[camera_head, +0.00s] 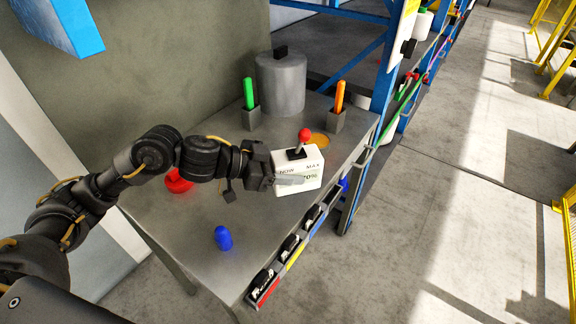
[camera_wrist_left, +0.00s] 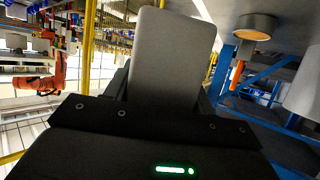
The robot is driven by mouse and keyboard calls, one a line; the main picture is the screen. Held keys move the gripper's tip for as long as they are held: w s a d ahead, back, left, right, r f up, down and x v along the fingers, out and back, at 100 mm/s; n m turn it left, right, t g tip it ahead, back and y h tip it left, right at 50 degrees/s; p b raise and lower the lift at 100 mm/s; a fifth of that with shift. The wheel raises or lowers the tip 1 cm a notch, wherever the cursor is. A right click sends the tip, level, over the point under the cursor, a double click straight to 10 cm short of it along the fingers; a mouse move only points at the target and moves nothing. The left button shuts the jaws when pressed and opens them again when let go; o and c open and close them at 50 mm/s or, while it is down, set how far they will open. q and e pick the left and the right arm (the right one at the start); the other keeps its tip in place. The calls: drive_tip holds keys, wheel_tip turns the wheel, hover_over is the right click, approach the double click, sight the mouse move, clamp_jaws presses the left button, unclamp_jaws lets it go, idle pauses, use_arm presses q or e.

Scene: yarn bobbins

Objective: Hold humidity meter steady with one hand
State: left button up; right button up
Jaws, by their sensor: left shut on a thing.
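The humidity meter (camera_head: 312,160) is a white box with the words NOW and MAX and a red-knobbed lever (camera_head: 304,138) on top. It stands near the right edge of the grey table. My left gripper (camera_head: 288,179) is shut on the meter from its left side, with a pale finger across the front face that hides part of the readout. In the left wrist view a pale grey slab (camera_wrist_left: 172,58) rises from the dark gripper body; I cannot tell whether it is a finger or the meter. My right gripper is not in view.
On the grey table (camera_head: 190,235) are a grey canister (camera_head: 281,85), a green marker (camera_head: 249,93), an orange marker (camera_head: 340,97), an orange disc (camera_head: 318,139), a red object (camera_head: 178,181) and a blue bobbin-like piece (camera_head: 223,238). Small bins line the front edge.

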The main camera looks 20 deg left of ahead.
use_arm(q)
drive_tip(key=shift+f+b, duration=1.15)
drive_tip(key=shift+f, duration=0.85)
drive_tip(key=shift+f+b, duration=1.1)
drive_tip(key=shift+f, duration=0.9)
drive_tip(key=o, duration=0.8)
drive_tip(key=shift+o, duration=1.2)
drive_tip(key=shift+f, duration=0.1)
drive_tip(key=v, duration=1.2)
